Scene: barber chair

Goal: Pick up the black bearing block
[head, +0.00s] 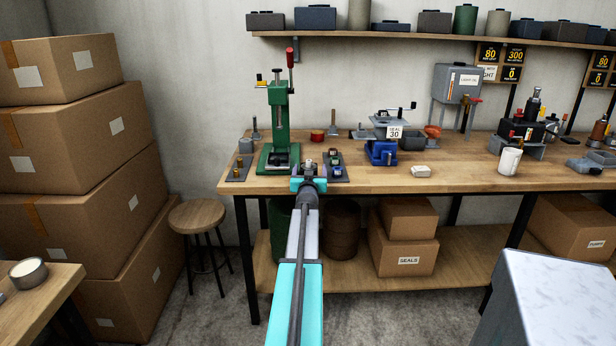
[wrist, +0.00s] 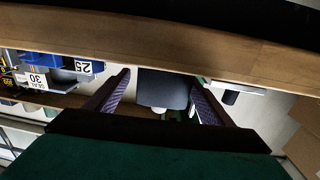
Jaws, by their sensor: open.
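My gripper (head: 309,172) is open and reaches over the front of the workbench, just right of the green press. In the wrist view its two fingers (wrist: 160,95) stand apart, with a dark block (wrist: 163,88) showing between them. It looks like the black bearing block, with a pale round part at its lower edge in that view. A gap shows on each side of it, so the fingers look clear of it. I cannot tell how far ahead of the fingertips it lies. In the head view my arm and gripper hide the area right behind the tip.
The green press (head: 279,125) with a red-knobbed lever stands close on the left. A dark mat (head: 341,177) with small coloured parts lies close on the right. A blue fixture (head: 381,152) with a "SEAL 30" sign stands farther right. The bench front around a white block (head: 421,171) is mostly clear.

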